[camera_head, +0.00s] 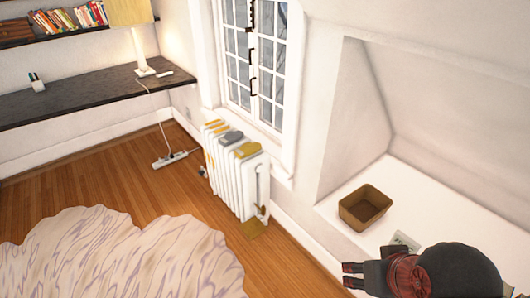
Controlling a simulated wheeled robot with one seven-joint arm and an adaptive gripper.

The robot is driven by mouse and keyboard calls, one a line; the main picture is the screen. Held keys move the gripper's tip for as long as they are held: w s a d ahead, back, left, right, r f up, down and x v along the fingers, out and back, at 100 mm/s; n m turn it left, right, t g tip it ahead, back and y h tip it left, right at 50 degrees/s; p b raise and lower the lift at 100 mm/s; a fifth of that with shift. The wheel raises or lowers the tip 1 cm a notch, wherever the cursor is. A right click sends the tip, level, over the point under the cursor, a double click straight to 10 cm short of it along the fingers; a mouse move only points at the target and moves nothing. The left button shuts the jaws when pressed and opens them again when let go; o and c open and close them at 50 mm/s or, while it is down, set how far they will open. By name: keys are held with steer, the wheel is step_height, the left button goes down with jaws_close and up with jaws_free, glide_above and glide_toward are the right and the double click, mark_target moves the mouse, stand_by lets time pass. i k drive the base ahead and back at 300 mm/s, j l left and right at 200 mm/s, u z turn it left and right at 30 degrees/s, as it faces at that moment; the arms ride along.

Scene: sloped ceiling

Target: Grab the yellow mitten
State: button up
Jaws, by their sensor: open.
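A mustard-yellow mitten-like item (247,150) lies on top of the near end of the white radiator (222,176). A grey item (230,137) lies beside it, and an orange-and-white item (215,126) lies farther back on the radiator. They are too small to tell their exact shape. Another brownish-yellow flat piece (254,228) is on the floor at the radiator's near foot; I cannot tell what it is. My gripper (347,275) is at the bottom right, open and pointing left. It is empty and well apart from the radiator.
A tan basket (350,215) and a small white object (404,240) sit on the white ledge at right. A power strip (170,159) with a cord lies on the floor left of the radiator. A pale rug (120,255) covers the lower left. Wooden floor between is clear.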

mark_target(248, 148)
steer(key=i+j+u, duration=0.15)
steer(key=i+j, duration=0.2)
steer(key=i+j+u, duration=0.2)
steer(key=i, duration=0.35)
steer(key=i+j+u, duration=0.15)
steer(key=i, duration=0.35)
steer(key=i+j+u, duration=0.2)
steer(key=i, duration=0.3)
